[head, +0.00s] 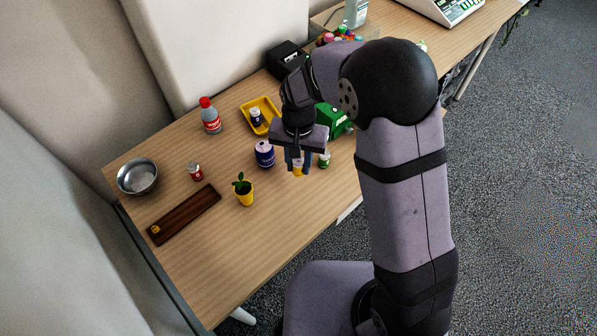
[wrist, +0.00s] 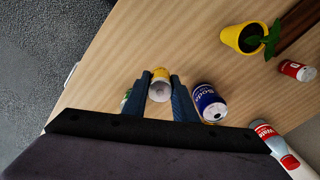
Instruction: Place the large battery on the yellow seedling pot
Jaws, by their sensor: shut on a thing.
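The large battery, a short cylinder with a yellow band and a grey end (wrist: 159,90), is between the fingers of my gripper (wrist: 158,98). In the head view my gripper (head: 298,168) points down, shut on the battery, of which only a small yellow part shows. I cannot tell whether the battery touches the table. The yellow seedling pot (head: 245,198) stands upright on the table, to the lower left of my gripper, with a green plant in it. The pot also shows at the upper right of the wrist view (wrist: 242,39). My gripper is apart from the pot.
A blue soda can (head: 264,154) stands close left of my gripper, and a small green-and-white item (head: 324,160) close right. A yellow tray (head: 245,112), red-capped bottle (head: 210,118), red can (head: 195,172), metal bowl (head: 138,177) and dark wooden board (head: 184,214) lie farther left. The front table is clear.

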